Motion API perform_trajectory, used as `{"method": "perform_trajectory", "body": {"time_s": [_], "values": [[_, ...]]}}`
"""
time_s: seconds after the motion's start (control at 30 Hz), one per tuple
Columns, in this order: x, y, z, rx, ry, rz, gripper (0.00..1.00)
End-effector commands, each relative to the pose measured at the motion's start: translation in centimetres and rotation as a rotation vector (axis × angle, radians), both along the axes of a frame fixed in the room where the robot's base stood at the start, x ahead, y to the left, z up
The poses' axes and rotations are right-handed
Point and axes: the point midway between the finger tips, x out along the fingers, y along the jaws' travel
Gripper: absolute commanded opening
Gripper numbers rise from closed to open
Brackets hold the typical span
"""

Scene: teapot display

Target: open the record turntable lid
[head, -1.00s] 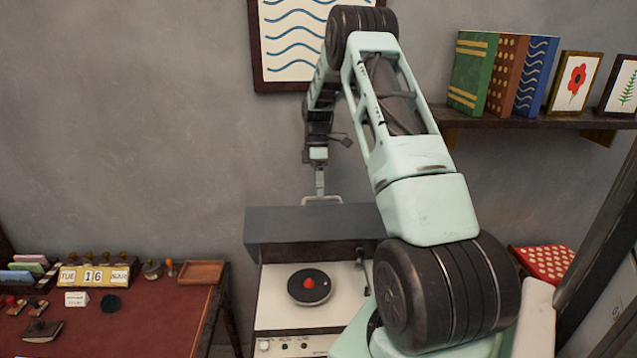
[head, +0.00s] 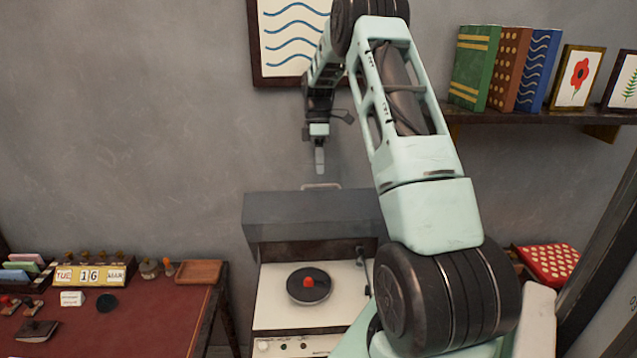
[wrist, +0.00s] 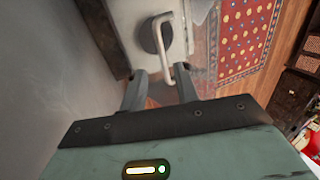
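The record turntable (head: 275,312) has a cream deck with a dark platter (head: 309,286) and a red centre. Its smoky lid (head: 312,222) stands raised at the back, with the deck uncovered. The pale loop handle (head: 320,186) is on the lid's upper edge; it also shows in the wrist view (wrist: 163,36).
A desk (head: 150,315) with a calendar and small items stands at the left. A wall shelf (head: 540,119) holds books and framed pictures at the right. A framed wave picture (head: 285,45) hangs behind my arm. Bare wall lies left of the lid.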

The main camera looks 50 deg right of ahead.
Motion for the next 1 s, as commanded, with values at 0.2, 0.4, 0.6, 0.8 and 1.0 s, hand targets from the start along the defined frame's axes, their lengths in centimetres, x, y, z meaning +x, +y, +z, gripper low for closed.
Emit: {"method": "perform_trajectory", "body": {"time_s": [0.2, 0.4, 0.6, 0.8, 1.0], "values": [[0.1, 0.2, 3.6, 0.001, -0.002, 0.000, 0.31], [0.0, 0.3, 5.0, 0.004, 0.001, 0.000, 0.31], [0.0, 0.4, 5.1, 0.005, 0.001, 0.001, 0.31], [0.9, 2.5, 4.9, -0.003, -0.003, 0.008, 0.00], [3.8, 16.3, 3.5, -0.054, -0.026, 0.029, 0.00]]}}
